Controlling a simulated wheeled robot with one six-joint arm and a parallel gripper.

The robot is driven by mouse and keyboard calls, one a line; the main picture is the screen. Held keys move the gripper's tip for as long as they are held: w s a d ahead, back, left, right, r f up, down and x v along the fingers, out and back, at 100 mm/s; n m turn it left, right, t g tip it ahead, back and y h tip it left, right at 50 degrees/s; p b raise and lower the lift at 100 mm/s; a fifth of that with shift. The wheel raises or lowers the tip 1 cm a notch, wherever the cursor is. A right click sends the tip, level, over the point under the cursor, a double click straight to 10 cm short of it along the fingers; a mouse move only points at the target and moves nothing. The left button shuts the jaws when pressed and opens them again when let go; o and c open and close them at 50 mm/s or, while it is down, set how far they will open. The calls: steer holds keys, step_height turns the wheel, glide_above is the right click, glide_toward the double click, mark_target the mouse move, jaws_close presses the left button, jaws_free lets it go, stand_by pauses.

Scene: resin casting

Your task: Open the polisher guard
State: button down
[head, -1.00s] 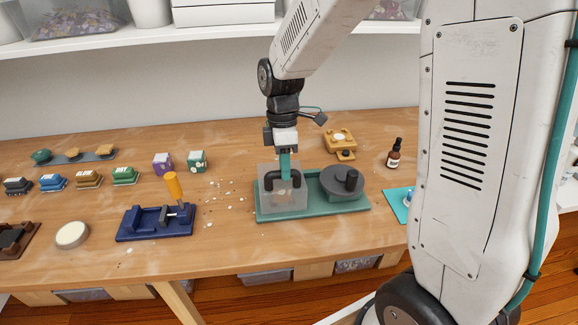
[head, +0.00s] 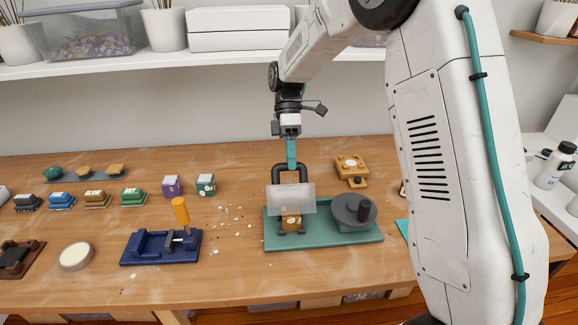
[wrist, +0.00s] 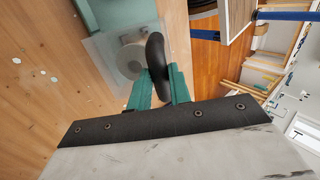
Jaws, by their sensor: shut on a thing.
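The polisher has a green base (head: 330,241) and a dark grey round wheel (head: 352,212) at its right end. Its clear guard (head: 291,199) is raised and tilted at the left end, with a black handle (head: 276,175) at its top. My gripper (head: 291,166) is shut on the handle, above the base. In the wrist view the gripper's green fingers (wrist: 160,88) close around the black handle (wrist: 155,52), and the clear guard (wrist: 104,56) lies beyond. A small tan block (head: 291,222) shows under the raised guard.
A navy vise (head: 160,247) with an orange handle stands left of the polisher. White crumbs lie between them. A purple box (head: 172,186) and a green box (head: 206,185) stand behind. A yellow-brown device (head: 351,168) sits behind the wheel.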

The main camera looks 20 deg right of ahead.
steer(key=shift+w+d+f, duration=0.15)
steer(key=shift+w+f, duration=0.1)
steer(key=shift+w, duration=0.25)
steer(key=c, duration=1.3)
jaws_free()
steer(key=shift+f, duration=0.1)
steer(key=shift+r, duration=0.25)
steer(key=shift+w+r, duration=0.1)
steer(key=shift+r, duration=0.2)
steer(key=s+r, duration=0.4)
steer(key=s, duration=1.2)
steer(key=shift+d, duration=0.15)
